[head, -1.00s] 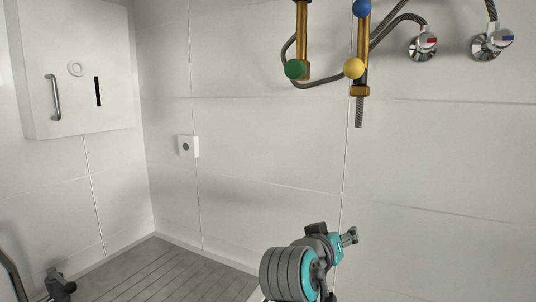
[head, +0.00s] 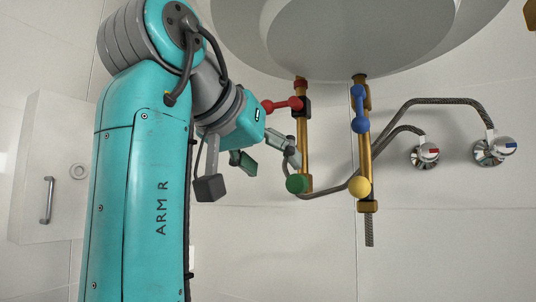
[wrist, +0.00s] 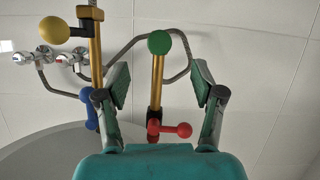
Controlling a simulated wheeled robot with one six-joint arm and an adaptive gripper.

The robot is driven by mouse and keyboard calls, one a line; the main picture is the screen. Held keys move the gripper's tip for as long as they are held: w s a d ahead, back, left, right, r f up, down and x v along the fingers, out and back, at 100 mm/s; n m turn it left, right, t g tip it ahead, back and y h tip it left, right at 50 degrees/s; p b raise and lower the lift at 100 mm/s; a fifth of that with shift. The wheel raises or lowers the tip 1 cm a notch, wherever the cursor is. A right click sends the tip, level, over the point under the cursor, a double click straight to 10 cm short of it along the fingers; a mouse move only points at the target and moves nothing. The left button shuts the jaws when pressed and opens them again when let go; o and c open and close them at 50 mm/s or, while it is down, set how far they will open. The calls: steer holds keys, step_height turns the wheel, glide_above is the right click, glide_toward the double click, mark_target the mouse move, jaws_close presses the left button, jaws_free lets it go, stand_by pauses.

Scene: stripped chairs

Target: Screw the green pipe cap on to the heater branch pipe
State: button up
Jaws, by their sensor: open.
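The green pipe cap (head: 297,184) is at the lower end of the left brass pipe (head: 304,142) under the basin. Whether it is threaded on or loose I cannot tell. This pipe carries a red lever (head: 283,105) higher up. My gripper (head: 268,158) is open just left of this pipe in the head view. In the wrist view the picture is turned over: the green cap (wrist: 160,43) shows above, the brass pipe (wrist: 157,82) runs between the two open fingers in the picture, and the red lever (wrist: 172,130) is nearer the palm. No finger visibly touches cap or pipe.
A second brass pipe (head: 366,135) with a blue lever (head: 359,112) and a yellow ball-shaped end (head: 359,187) stands close to the right. Braided hoses run to two wall valves (head: 424,154). The basin (head: 350,35) overhangs above. A wall cabinet (head: 45,160) is at left.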

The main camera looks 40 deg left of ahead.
mark_target(295, 182)
steer(key=x, duration=0.9)
steer(key=shift+w+r, duration=0.1)
steer(key=shift+w, duration=0.3)
jaws_close()
steer(key=m+y, duration=0.3)
steer(key=m, duration=0.1)
steer(key=shift+g, duration=0.3)
steer(key=shift+m+y, duration=0.5)
steer(key=shift+m, duration=0.3)
